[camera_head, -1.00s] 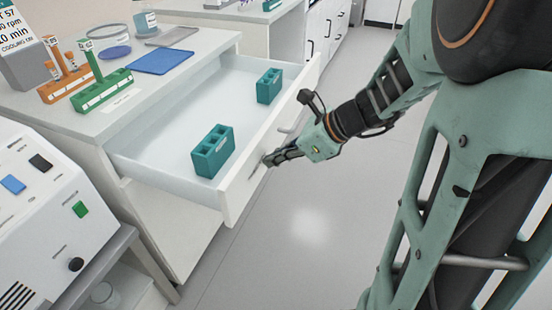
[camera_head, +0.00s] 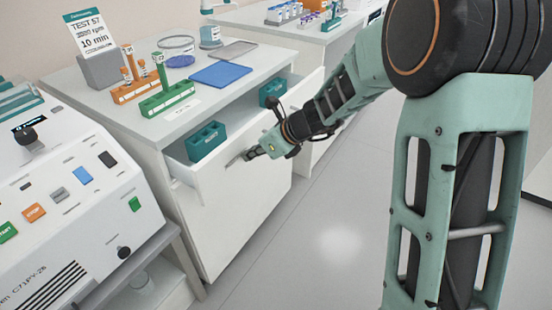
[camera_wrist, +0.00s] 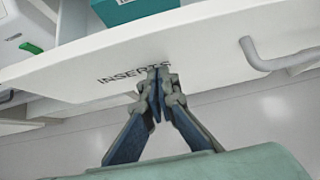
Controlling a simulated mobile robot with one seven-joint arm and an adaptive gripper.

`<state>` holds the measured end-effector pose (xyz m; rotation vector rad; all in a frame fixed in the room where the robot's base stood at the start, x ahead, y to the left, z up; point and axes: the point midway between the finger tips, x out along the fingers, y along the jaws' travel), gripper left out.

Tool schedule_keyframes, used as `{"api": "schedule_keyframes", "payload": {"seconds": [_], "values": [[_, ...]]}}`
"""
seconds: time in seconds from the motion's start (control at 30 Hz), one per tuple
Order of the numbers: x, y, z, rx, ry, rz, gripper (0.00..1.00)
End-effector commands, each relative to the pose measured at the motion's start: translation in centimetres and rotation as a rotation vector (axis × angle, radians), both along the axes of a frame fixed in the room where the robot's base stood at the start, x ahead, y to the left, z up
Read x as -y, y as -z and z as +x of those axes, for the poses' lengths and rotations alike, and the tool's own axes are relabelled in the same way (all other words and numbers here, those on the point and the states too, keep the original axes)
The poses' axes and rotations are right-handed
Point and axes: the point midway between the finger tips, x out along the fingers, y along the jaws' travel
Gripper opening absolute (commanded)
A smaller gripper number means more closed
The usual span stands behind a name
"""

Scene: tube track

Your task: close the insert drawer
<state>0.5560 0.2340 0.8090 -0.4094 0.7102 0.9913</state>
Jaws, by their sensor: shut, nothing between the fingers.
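The insert drawer (camera_head: 225,172) is partly open, sticking out a short way from the white cabinet. Its front, lettered "INSERTS", fills much of the wrist view (camera_wrist: 70,75), with a grey bar handle (camera_wrist: 275,62) to the right. Two teal insert blocks lie inside, a near one (camera_head: 206,141) and a far one (camera_head: 272,93). My gripper (camera_head: 248,155) is at the outer face of the drawer front, left of the handle. Its fingers are shut and empty, with the tips at the lettering in the wrist view (camera_wrist: 158,75), seemingly touching the panel.
On the cabinet top stand an orange rack (camera_head: 136,90), a green rack (camera_head: 167,98), a blue tray (camera_head: 221,74) and a sign (camera_head: 92,40). A white machine (camera_head: 80,185) stands at the left. The floor (camera_head: 310,240) in front is clear.

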Motion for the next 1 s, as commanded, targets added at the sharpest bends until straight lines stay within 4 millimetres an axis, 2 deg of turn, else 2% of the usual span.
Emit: {"api": "schedule_keyframes", "payload": {"seconds": [0.03, 0.2, 0.43, 0.63, 1.0], "values": [[-1.5, -0.4, 0.7, -0.001, -0.004, 0.001, 0.0], [-5.1, -0.5, 2.8, -0.001, -0.003, 0.001, 0.0], [-8.8, -0.4, 5.0, 0.0, -0.001, -0.001, 0.0], [-10.5, -0.2, 6.1, 0.001, -0.001, 0.0, 0.0], [-11.3, -0.2, 6.6, 0.003, 0.001, 0.002, 0.0]]}}
